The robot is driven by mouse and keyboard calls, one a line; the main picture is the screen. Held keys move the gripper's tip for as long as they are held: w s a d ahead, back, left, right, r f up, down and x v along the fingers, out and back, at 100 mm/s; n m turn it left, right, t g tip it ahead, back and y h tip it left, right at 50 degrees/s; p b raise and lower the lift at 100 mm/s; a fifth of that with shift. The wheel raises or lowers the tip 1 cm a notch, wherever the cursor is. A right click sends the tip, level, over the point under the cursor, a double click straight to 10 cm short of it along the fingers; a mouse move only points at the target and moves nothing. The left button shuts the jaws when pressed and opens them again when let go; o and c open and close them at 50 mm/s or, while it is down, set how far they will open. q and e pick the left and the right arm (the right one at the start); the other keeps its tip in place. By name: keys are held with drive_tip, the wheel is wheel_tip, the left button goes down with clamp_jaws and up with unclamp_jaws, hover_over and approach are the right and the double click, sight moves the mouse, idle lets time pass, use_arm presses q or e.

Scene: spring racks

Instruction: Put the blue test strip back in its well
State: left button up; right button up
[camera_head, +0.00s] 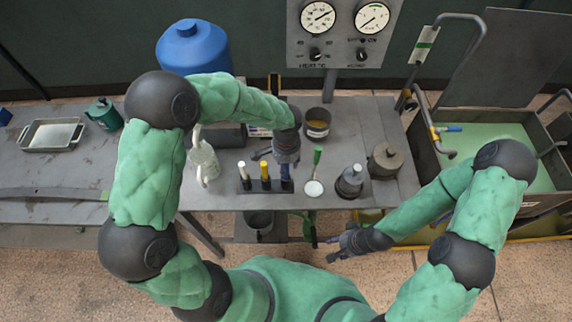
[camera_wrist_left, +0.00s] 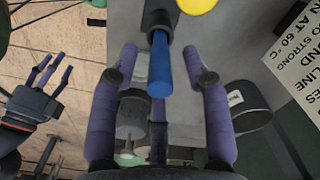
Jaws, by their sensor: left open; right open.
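The blue test strip (camera_head: 287,184) stands in the right-hand position of a dark rack (camera_head: 254,190), beside a yellow strip (camera_head: 265,170) and a white strip (camera_head: 243,171). In the left wrist view the blue strip (camera_wrist_left: 160,68) has its far end inside a dark socket (camera_wrist_left: 159,20). My left gripper (camera_wrist_left: 160,58) is open, with its fingers on either side of the strip and visible gaps to both. In the head view my left gripper (camera_head: 283,163) is over the rack's right end and partly hides the strip. My right gripper (camera_head: 330,246) is open and empty in front of the table.
A green-handled tool (camera_head: 317,165) and a dark grey flask-like item (camera_head: 350,182) stand right of the rack. A round pot (camera_head: 317,123) is behind. A white jug (camera_head: 203,163) is to the left. A gauge panel (camera_head: 345,35) rises at the back.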

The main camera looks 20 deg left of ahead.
use_arm(q)
wheel_tip(320, 180, up, 12)
drive_tip(key=shift+f, duration=0.2)
idle(0.7)
